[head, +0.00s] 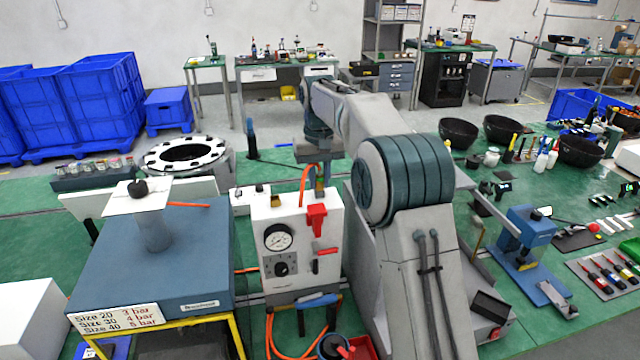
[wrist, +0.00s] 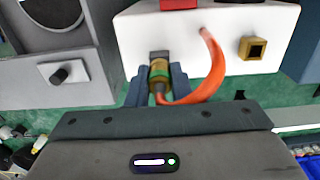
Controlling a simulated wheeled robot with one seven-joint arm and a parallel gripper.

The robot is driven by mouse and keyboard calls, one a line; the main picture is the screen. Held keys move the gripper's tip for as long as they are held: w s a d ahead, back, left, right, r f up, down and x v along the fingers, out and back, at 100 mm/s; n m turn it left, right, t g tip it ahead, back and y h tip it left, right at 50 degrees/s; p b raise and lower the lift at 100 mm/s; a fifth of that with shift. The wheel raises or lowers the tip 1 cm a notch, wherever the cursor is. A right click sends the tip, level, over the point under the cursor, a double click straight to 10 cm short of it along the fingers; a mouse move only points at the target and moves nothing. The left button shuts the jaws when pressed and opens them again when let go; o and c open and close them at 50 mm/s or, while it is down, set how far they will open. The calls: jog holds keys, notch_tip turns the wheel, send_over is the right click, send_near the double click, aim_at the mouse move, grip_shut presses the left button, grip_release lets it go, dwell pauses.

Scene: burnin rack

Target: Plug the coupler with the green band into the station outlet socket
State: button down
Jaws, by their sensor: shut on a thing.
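The coupler (wrist: 159,72) is a brass-coloured cylinder with a green band, and an orange hose (wrist: 212,65) curves away from it. My gripper (wrist: 158,88) is shut on the coupler, one dark finger on each side. In the head view, my gripper (head: 319,178) points down over the white station (head: 325,235), with the coupler (head: 320,188) low between its fingers. A square brass socket with a dark opening (wrist: 252,48) shows on the station's white face, right of the coupler and apart from it. I cannot tell whether the coupler touches the station.
A blue block (head: 150,250) with a size and pressure label stands at left. A blue press (head: 524,240) and black bowls (head: 458,133) are at right.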

aim_at(319, 170)
jog(key=shift+r+p, duration=0.45)
jog(key=shift+r, duration=2.5)
